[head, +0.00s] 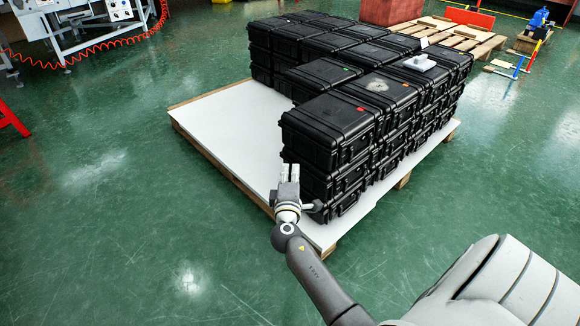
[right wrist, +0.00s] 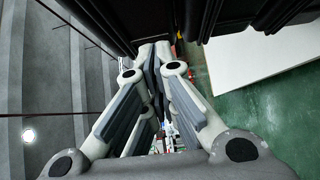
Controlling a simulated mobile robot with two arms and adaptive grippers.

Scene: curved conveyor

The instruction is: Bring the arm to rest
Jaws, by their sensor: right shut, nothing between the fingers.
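My right gripper (head: 289,174) is in the middle of the head view, at the end of my right arm, which comes in from the lower right. Its fingers point away from me, in front of the near corner of the stacked black cases (head: 313,140). In the right wrist view the gripper (right wrist: 153,50) has its fingertips together with nothing between them. Black cases (right wrist: 225,12) fill the top of that view close to the fingers; I cannot tell whether they touch. My left gripper is not in view.
The cases stand on a white-topped wooden pallet (head: 228,122). A small white object (head: 419,62) lies on the cases. Empty wooden pallets (head: 462,40) and a red box (head: 391,10) are behind. A machine with a red coiled cable (head: 75,62) is at the upper left.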

